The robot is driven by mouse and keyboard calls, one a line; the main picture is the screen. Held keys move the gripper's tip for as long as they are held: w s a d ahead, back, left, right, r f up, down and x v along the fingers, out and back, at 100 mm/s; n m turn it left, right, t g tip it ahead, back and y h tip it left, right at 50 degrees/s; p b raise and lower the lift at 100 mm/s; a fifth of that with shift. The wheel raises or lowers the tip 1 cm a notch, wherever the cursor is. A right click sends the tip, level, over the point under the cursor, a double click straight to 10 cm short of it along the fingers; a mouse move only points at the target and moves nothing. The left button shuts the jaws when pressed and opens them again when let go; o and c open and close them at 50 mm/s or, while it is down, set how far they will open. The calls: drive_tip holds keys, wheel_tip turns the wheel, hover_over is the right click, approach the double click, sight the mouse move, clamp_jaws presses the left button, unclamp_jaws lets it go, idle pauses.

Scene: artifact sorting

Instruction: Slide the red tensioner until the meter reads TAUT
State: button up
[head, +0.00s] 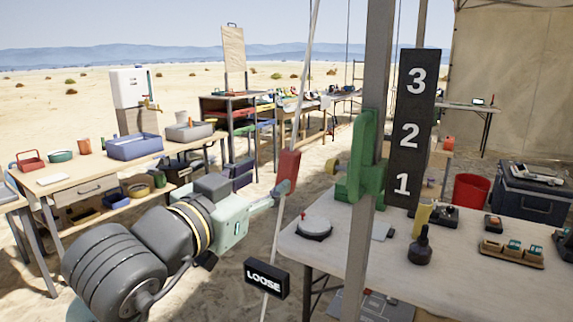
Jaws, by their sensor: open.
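The red tensioner (288,167) is a small red block on a pale slanted line left of the grey post. A black meter (266,279) lower on the line reads LOOSE. My gripper (278,193) reaches in from the lower left, its fingertips at the lower end of the tensioner. The gap between the fingers is hard to make out, but the jaws look open. I cannot tell whether a finger touches the tensioner.
A grey post (376,90) with a green clamp (358,165) stands just right of the line. A black board (410,130) numbered 3, 2, 1 is behind it. A table (455,270) with small items fills the lower right. A wooden workbench (90,190) stands at left.

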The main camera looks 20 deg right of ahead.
sight(285, 165)
drive_tip(key=p+x, duration=0.2)
drive_tip(key=x, duration=0.8)
drive_tip(key=shift+w, duration=0.1)
drive_tip(key=shift+c, duration=0.3)
clamp_jaws()
drive_tip(key=shift+r, duration=0.1)
